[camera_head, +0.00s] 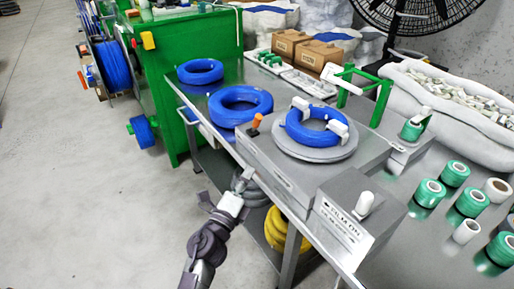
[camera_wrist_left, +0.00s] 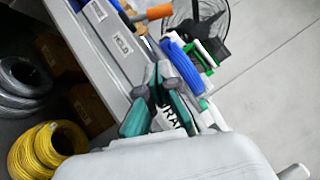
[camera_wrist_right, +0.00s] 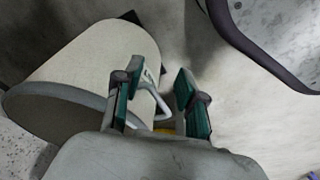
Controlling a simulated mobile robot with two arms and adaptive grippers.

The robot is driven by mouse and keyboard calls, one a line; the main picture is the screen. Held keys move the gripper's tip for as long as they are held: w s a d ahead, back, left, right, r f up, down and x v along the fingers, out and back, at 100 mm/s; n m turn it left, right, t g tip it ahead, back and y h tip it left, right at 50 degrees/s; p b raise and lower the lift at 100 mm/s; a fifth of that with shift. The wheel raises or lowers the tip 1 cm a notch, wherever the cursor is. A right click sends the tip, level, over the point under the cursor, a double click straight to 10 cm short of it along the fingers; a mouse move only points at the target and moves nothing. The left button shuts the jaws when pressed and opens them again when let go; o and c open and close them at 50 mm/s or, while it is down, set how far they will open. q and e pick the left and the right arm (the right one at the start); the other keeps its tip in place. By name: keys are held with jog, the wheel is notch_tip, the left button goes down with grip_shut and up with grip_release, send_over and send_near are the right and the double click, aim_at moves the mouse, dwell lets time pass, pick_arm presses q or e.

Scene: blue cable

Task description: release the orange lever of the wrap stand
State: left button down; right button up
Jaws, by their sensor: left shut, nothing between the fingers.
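The orange lever (camera_head: 256,121) stands upright on a dark base at the left corner of the wrap stand (camera_head: 272,170). A blue cable coil (camera_head: 317,127) lies on the stand's round plate between white blocks. My left gripper (camera_head: 244,176) is shut and empty, in front of and below the lever, apart from it. In the left wrist view the orange lever (camera_wrist_left: 158,12) shows above the left fingertips (camera_wrist_left: 153,72), and the blue coil (camera_wrist_left: 182,66) is seen edge-on. My right gripper (camera_wrist_right: 157,78) is open and empty in the right wrist view, and is outside the head view.
Two blue coils (camera_head: 240,105) lie on the table behind the stand. Green and white rolls (camera_head: 455,173) stand on the right table. Yellow cable (camera_head: 277,228) lies on the lower shelf. A pale cylinder (camera_wrist_right: 85,75) is near the right gripper. The left floor (camera_head: 70,190) is clear.

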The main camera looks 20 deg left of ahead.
aim_at(262, 153)
pick_arm(q)
jog(key=shift+r, duration=0.55)
pick_arm(e)
jog(key=shift+w+r, duration=0.1)
jog(key=shift+r, duration=0.05)
pick_arm(q)
jog(key=p+x, duration=0.1)
jog(key=x, duration=0.9)
jog(key=shift+w+a+r, duration=0.1)
jog(key=shift+w+r, duration=0.15)
jog(key=shift+w+a+r+p, duration=0.3)
jog(key=shift+w+a+r, duration=0.15)
jog(key=shift+w+a, duration=0.3)
jog(key=shift+w+a+r, duration=0.15)
jog(key=shift+w+a, duration=0.2)
jog(key=shift+w, duration=0.05)
pick_arm(e)
jog(key=shift+s+d+f, duration=0.1)
jog(key=shift+s+f, duration=0.35)
jog(key=shift+f, duration=0.25)
jog(key=shift+s+d+f, duration=0.1)
jog(key=shift+s+f, duration=0.3)
jog(key=shift+f, duration=0.25)
jog(key=shift+s+f, duration=0.45)
jog(key=shift+f, duration=0.25)
pick_arm(q)
jog(key=shift+a, duration=0.15)
pick_arm(e)
jog(key=shift+d, duration=0.15)
